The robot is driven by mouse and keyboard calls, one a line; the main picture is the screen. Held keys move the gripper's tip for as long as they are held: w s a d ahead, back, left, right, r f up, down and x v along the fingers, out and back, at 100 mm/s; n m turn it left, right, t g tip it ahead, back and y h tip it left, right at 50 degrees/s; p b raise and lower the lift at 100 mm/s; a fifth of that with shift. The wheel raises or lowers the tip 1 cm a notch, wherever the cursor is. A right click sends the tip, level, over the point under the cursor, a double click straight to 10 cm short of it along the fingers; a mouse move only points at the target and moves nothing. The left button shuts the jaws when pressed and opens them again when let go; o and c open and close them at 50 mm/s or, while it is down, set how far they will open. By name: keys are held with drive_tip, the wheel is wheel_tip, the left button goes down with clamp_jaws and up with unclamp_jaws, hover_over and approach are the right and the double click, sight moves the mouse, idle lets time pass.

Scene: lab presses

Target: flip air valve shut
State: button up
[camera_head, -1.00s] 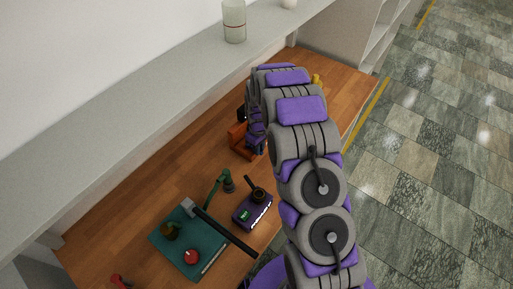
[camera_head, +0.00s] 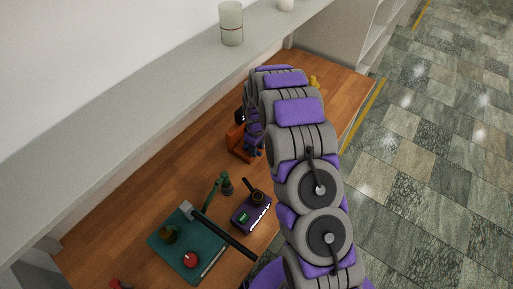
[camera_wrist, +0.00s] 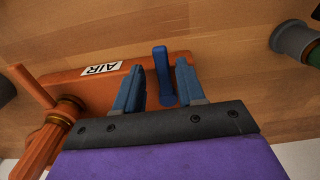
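The air valve's orange base (camera_wrist: 85,85) carries a white "AIR" label and lies on the wooden bench in the wrist view. A blue lever (camera_wrist: 164,72) stands up from it. My gripper (camera_wrist: 160,65) is open, with one blue finger on each side of the lever and narrow gaps showing to both fingers. An orange handle with a brass collar (camera_wrist: 66,108) is at the left. In the head view, the orange unit (camera_head: 238,140) is partly hidden by my arm, and the lever cannot be made out.
Nearer on the bench (camera_head: 170,180) are a teal press base (camera_head: 205,258) with a long black handle and a purple unit (camera_head: 246,216). A grey shelf (camera_head: 130,110) with a jar (camera_head: 231,24) runs along the wall. Tiled floor is free at the right.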

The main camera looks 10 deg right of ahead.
drive_tip(key=shift+s, duration=0.1)
wheel_tip(320, 180, up, 17)
drive_tip(key=shift+r+p, duration=0.15)
drive_tip(key=shift+p, duration=0.35)
idle(0.7)
